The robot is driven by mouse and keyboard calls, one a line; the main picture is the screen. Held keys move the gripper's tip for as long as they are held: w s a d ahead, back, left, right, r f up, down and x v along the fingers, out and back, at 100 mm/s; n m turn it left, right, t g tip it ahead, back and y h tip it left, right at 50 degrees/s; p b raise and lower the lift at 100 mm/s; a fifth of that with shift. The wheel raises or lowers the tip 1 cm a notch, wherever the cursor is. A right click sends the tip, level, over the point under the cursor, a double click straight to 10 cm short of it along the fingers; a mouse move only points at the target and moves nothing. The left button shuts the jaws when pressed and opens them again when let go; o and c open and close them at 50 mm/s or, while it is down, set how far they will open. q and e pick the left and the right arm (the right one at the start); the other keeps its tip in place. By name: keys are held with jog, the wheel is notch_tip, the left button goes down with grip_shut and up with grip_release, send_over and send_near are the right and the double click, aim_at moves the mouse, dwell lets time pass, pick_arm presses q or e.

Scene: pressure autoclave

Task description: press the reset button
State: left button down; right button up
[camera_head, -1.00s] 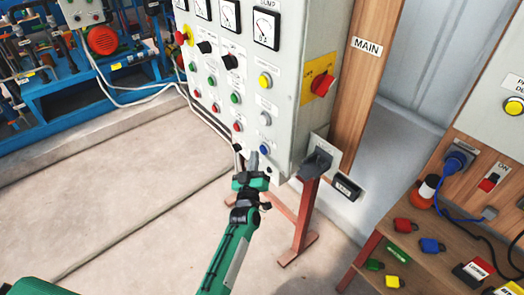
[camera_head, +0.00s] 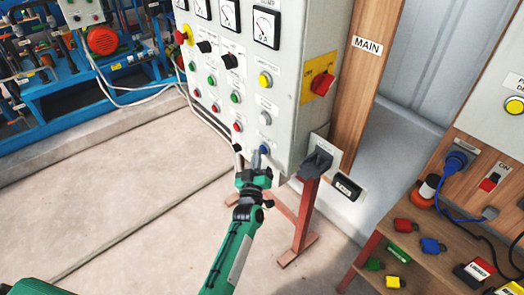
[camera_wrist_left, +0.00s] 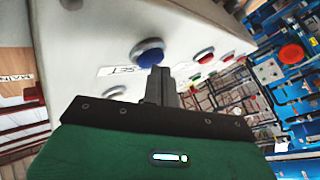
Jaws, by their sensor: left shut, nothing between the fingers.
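The reset button is the blue button (camera_head: 263,149) low on the grey control panel (camera_head: 283,95) in the head view. In the left wrist view the blue button (camera_wrist_left: 148,53) sits in a metal ring beside a white label ending in "SET". My left gripper (camera_head: 256,158) is shut and empty, its tip at the button's lower left in the head view. In the wrist view the fingertips (camera_wrist_left: 160,75) are just below the button and overlap its lower edge. I cannot tell whether they touch it. My right gripper is not in view.
Above the blue button are a white button (camera_head: 265,118) and a yellow button (camera_head: 265,80). Red and green buttons are to the left. A red rotary switch (camera_head: 322,83) is on the panel's right side. A wooden bench (camera_head: 420,258) with coloured padlocks stands at right.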

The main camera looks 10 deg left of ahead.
pick_arm(q)
jog(key=shift+w+d, duration=0.2)
jog(key=shift+w, duration=0.05)
jog(key=shift+s+a, duration=0.15)
dwell(0.5)
jog(key=shift+s+a+p, duration=0.3)
jog(key=shift+s+a, duration=0.1)
jog(key=shift+s, duration=0.2)
jog(key=s+a+p, duration=0.1)
jog(key=s, duration=0.1)
jog(key=s+a+p, duration=0.1)
jog(key=s+a, duration=0.1)
dwell(0.4)
jog(key=shift+f, duration=0.1)
dwell(0.5)
